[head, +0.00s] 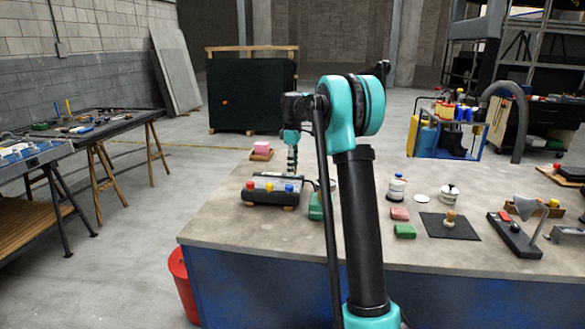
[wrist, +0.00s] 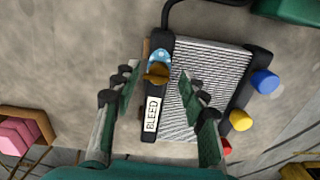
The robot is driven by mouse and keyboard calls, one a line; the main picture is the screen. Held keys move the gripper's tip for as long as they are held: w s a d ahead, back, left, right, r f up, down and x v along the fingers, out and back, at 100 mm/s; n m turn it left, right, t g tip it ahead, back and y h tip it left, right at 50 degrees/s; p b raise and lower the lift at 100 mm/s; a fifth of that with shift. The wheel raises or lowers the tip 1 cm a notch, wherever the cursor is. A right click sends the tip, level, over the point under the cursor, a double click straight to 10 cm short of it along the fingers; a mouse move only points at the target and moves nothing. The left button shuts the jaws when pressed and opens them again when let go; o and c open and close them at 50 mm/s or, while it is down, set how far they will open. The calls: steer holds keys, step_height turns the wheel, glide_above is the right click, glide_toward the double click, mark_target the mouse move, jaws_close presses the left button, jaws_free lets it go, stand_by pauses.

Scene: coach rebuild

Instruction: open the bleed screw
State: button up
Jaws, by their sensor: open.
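The radiator block (head: 268,193) sits on the near left of the workbench, with red, yellow and blue caps along its front. In the wrist view its finned core (wrist: 208,90) has a black end tank with a white BLEED label (wrist: 152,113). The bleed screw (wrist: 157,73) is a small brass piece above that label in the picture, beside a light-blue part (wrist: 160,57). My gripper (wrist: 159,82) is open, its fingers on either side of the screw and apart from it. In the head view my gripper (head: 292,165) points down above the radiator; the screw cannot be made out there.
A pink block on a wooden stand (head: 261,150) is behind the radiator. A green block (head: 316,206) stands close to its right. The front left bench top is clear.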

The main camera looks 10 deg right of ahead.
step_height(320, 180, up, 12)
stand_by(0.5)
steer(key=shift+s+f, duration=0.1)
